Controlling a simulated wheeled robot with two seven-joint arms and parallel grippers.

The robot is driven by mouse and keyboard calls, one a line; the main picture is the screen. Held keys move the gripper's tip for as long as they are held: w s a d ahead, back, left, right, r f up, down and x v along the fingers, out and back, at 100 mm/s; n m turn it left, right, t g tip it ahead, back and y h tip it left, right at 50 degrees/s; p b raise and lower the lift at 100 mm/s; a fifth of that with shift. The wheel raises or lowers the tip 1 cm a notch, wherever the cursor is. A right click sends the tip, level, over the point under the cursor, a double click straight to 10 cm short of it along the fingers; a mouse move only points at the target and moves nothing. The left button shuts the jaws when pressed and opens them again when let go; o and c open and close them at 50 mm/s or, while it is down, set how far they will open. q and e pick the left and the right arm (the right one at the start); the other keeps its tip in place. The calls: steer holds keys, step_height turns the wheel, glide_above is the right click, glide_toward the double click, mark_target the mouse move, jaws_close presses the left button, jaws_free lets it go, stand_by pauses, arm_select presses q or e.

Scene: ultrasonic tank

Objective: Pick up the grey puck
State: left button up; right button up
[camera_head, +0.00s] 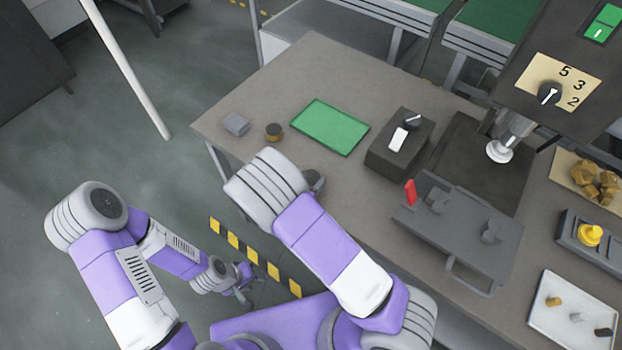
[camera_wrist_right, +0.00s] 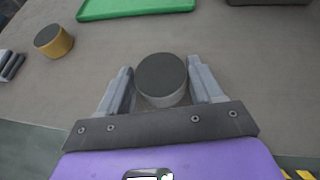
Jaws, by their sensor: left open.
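The grey puck (camera_wrist_right: 162,80), a short cylinder with a dark top and grey side, stands on the table between the two fingers of my right gripper (camera_wrist_right: 162,78) in the right wrist view. The fingers are spread, one on each side of it, with narrow gaps. In the head view my right arm hides most of that spot; only a dark grey part shows beside the wrist, and I cannot tell whether it is puck or gripper. My left gripper (camera_head: 245,286) is open and empty, low over the floor, away from the table.
A brass puck (camera_head: 273,132) with a dark top and a small grey block (camera_head: 235,124) stand left of the green tray (camera_head: 330,127). A dark switch box (camera_head: 399,143) and a grey fixture with a red part (camera_head: 457,222) lie to the right. A striped floor line runs below the table.

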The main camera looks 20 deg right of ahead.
steer(key=c, duration=0.7)
steer(key=shift+r, duration=0.1)
steer(key=shift+c, duration=0.2)
